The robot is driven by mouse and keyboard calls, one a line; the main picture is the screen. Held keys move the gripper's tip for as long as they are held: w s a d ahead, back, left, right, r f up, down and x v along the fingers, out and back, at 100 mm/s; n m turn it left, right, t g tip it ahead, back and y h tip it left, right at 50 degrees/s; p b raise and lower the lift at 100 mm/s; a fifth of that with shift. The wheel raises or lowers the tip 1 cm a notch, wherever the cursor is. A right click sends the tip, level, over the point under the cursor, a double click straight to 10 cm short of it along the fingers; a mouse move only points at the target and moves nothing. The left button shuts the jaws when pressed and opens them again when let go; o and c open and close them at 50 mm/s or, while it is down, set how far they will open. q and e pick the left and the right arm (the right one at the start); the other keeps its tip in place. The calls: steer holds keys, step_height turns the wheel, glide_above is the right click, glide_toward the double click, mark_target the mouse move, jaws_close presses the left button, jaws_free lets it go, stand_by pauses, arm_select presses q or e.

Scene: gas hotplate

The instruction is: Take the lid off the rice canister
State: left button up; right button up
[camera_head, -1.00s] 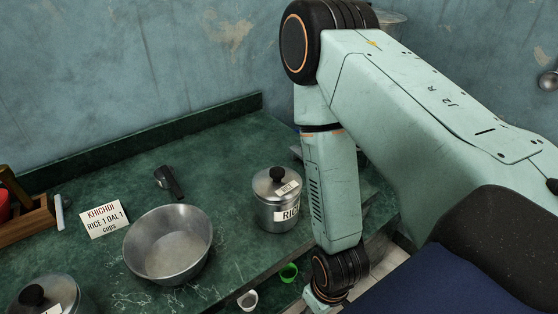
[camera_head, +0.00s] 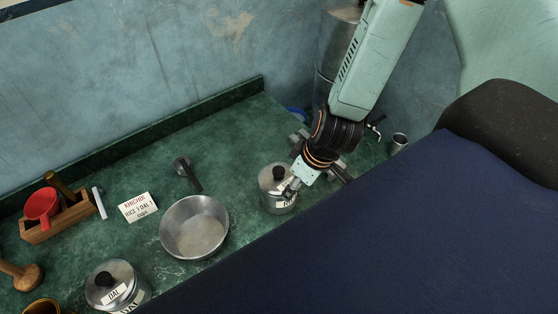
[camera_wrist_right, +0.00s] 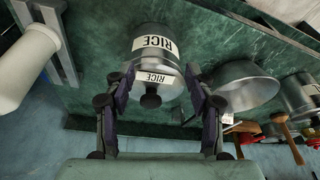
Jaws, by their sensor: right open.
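The rice canister (camera_head: 275,206) is a steel pot with a RICE label, upright on the green counter. Its lid (camera_head: 267,182) with a black knob (camera_head: 279,173) sits on top. The canister body (camera_wrist_right: 150,40) and lid (camera_wrist_right: 155,86) also show in the right wrist view. My right gripper (camera_head: 290,188) is at the lid's right side in the head view. In the right wrist view, the gripper (camera_wrist_right: 160,76) is open, with a finger on either side of the lid and knob. Whether the fingers touch the lid cannot be told. My left gripper is in neither view.
A steel bowl (camera_head: 194,228) stands left of the canister, with a DAL canister (camera_head: 118,287) nearer the front. A recipe card (camera_head: 138,207), a black-handled scoop (camera_head: 188,174) and a wooden caddy (camera_head: 62,220) are further left. A steel cup (camera_head: 398,143) stands at right.

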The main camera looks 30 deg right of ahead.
mark_target(279, 170)
arm_select(q)
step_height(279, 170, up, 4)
steer(key=p, duration=0.3)
arm_select(e)
steer(key=shift+n+t+y, duration=0.4)
steer(key=shift+n+t, duration=0.1)
steer(key=shift+n, duration=0.1)
steer(key=w+r, duration=0.1)
steer(key=r, duration=0.1)
steer(key=w+r, duration=0.1)
steer(key=r, duration=0.1)
steer(key=w+r+b, duration=0.1)
steer(key=w+r, duration=0.1)
steer(key=shift+d+r, duration=0.2)
steer(key=shift+d, duration=0.1)
steer(key=shift+b+x, duration=1)
steer(key=shift+b, duration=0.2)
steer(key=shift+w+a+f+b, duration=0.1)
steer(key=shift+a+f+b, duration=0.1)
steer(key=shift+f+b, duration=0.75)
steer(key=shift+a+f+b, duration=0.15)
steer(key=shift+f+b, duration=0.45)
steer(key=shift+b, duration=0.15)
steer(key=shift+b+x, duration=1)
steer(key=shift+b, duration=0.15)
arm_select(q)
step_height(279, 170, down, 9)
arm_select(e)
steer(key=shift+w, duration=0.15)
